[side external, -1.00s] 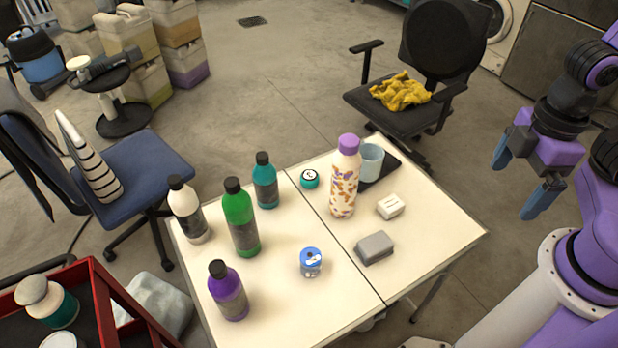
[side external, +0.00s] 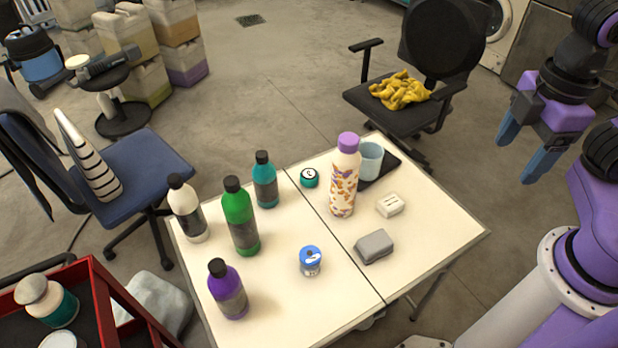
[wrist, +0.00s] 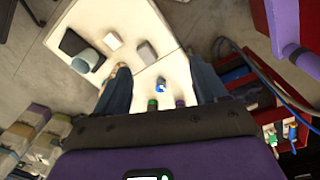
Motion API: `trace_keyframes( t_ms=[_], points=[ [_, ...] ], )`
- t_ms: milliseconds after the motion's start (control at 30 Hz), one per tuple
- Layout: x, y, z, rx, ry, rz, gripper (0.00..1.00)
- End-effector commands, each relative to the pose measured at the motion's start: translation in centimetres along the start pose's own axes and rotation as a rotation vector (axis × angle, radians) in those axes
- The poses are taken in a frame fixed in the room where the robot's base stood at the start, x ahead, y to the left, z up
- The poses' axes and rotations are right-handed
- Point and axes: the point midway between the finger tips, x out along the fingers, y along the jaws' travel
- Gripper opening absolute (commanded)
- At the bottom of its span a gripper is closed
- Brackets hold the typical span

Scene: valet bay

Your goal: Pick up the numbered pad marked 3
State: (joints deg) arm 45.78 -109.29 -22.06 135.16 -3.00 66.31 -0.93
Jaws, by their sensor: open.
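No numeral 3 is legible on anything in view. A white block (side external: 390,205) with dark marks on top, too small to read for sure, lies on the right part of the table and also shows in the wrist view (wrist: 113,40). A grey block (side external: 374,246) lies in front of it, with no mark that I can make out; it also shows in the wrist view (wrist: 147,50). My gripper (side external: 524,148) is open and empty, in the air to the right of the table, apart from both blocks.
On the white table (side external: 285,270) stand a patterned bottle (side external: 344,185), a light blue cup (side external: 370,161) on a dark tray, a teal tin (side external: 309,177), a blue-topped can (side external: 310,261) and several bottles at left. A black chair (side external: 440,100) stands behind, a red cart (side external: 110,290) front left.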

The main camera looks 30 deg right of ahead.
Motion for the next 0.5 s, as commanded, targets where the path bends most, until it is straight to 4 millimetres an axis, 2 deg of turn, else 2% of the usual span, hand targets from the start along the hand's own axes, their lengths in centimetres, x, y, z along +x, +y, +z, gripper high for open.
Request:
trace_keyframes(
  t_ms=[267,500],
  points=[
    [0.8,5.2,-4.4,-0.215,-0.115,0.191,0.72],
    [1.1,10.5,-10.4,-0.494,-0.284,0.399,0.72]
  ],
)
